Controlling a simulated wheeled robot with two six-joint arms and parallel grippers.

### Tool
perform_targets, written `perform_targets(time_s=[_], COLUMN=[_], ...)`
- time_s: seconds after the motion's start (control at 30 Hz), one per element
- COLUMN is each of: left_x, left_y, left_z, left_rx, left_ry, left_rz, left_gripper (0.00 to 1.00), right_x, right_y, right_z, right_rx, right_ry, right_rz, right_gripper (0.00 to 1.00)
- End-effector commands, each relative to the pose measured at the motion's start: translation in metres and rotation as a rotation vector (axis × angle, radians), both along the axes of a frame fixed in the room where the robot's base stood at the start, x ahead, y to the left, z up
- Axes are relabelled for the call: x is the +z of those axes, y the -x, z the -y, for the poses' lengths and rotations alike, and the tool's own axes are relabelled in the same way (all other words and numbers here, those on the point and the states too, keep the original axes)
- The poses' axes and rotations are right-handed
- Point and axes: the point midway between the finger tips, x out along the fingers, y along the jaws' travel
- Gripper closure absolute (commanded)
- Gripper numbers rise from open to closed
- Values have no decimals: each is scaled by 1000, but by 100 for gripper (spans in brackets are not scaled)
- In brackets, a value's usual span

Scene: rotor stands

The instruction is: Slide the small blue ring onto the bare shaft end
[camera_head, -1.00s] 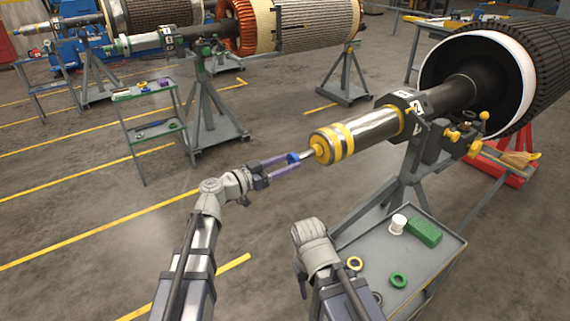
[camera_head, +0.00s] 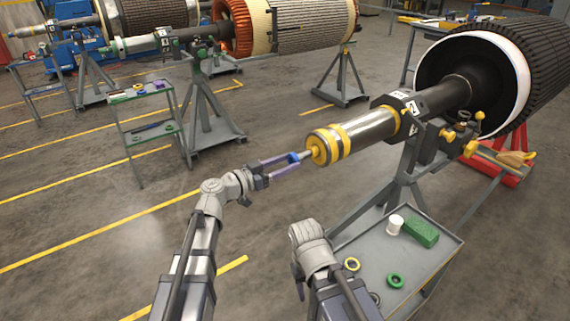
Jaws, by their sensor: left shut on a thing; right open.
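The small blue ring (camera_head: 293,158) is at the tips of my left gripper (camera_head: 279,167), which is shut on it. The ring sits at the tip of the thin bare silver shaft end (camera_head: 305,155). I cannot tell whether it is just touching the tip or a little way around it. The shaft end sticks out of the yellow-banded end of the rotor shaft (camera_head: 365,134). My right gripper (camera_head: 301,277) is low in front, beside the grey cart. It is open and apart from everything, its fingers mostly hidden.
The grey cart (camera_head: 436,262) at the lower right holds a green block (camera_head: 421,233), a white cylinder (camera_head: 395,225), and yellow and green rings. A grey stand (camera_head: 404,178) carries the rotor shaft. The floor left of my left arm is clear.

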Motion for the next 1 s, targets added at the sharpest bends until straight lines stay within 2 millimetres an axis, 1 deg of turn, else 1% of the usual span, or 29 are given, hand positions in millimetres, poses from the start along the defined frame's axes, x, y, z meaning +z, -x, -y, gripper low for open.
perform_targets(time_s=[0.33,1.0], left_x=[0,0], left_y=[-2,-13], left_z=[2,18], left_rx=[0,-1], left_ry=[0,0], left_rz=[0,0], left_gripper=[92,92], right_x=[0,0], right_y=[0,0], right_z=[0,0], right_rx=[0,0], right_ry=[0,0], right_rz=[0,0], right_gripper=[50,50])
